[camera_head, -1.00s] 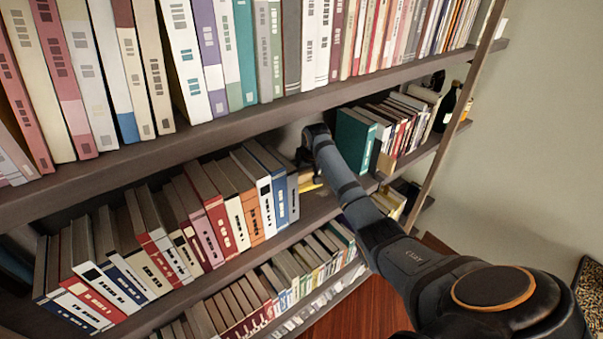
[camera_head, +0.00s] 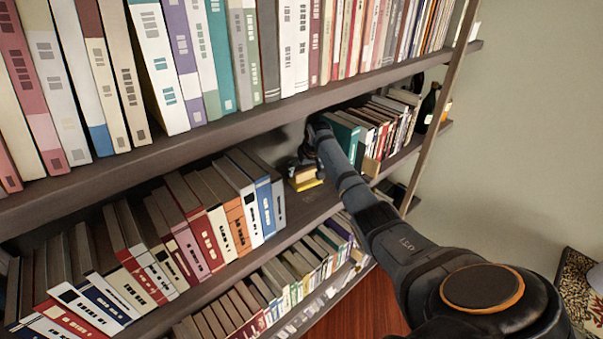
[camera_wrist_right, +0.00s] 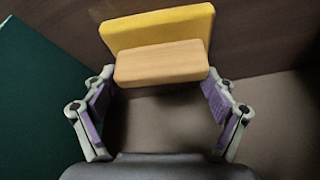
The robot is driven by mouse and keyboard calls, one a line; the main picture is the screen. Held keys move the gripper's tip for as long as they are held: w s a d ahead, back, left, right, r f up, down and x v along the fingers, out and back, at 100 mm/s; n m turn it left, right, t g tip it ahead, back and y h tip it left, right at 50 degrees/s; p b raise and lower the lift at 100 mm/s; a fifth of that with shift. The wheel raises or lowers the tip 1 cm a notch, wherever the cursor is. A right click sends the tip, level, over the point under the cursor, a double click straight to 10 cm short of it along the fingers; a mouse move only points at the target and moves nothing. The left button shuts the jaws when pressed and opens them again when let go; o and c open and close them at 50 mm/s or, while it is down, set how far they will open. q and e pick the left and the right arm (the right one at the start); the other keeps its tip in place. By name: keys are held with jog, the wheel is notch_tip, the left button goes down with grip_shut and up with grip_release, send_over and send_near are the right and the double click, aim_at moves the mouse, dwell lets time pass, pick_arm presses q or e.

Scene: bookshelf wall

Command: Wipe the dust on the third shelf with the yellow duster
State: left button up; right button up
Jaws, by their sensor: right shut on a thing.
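The yellow duster (camera_head: 306,182) has a yellow pad and a pale wooden block. It is in the gap between two groups of books on the shelf below the top row. In the right wrist view, the duster (camera_wrist_right: 160,62) is between the purple-padded fingers of my right gripper (camera_wrist_right: 158,98), which is shut on its wooden block. In the head view, my right gripper (camera_head: 306,165) is partly hidden by its own wrist. A faint grey patch, possibly dust, shows on the bare board (camera_head: 308,208) in front of the duster. My left gripper is not in view.
Blue and white books (camera_head: 262,195) stand left of the gap. A teal book (camera_head: 345,135) stands close on the right, its dark green cover (camera_wrist_right: 35,100) filling the wrist view's left side. The upper shelf board (camera_head: 230,128) is just above. A bottle (camera_head: 428,107) stands further right.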

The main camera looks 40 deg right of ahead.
jog(key=shift+d+f+b, duration=0.15)
jog(key=shift+d+b, duration=0.65)
jog(key=shift+d, duration=0.3)
jog(key=shift+w+d, duration=0.1)
jog(key=shift+d, duration=0.4)
jog(key=shift+w+d+f+b, duration=0.1)
jog(key=shift+d+f+b, duration=0.05)
jog(key=shift+d+b, duration=1.4)
jog(key=shift+b, duration=0.05)
jog(key=shift+r, duration=0.45)
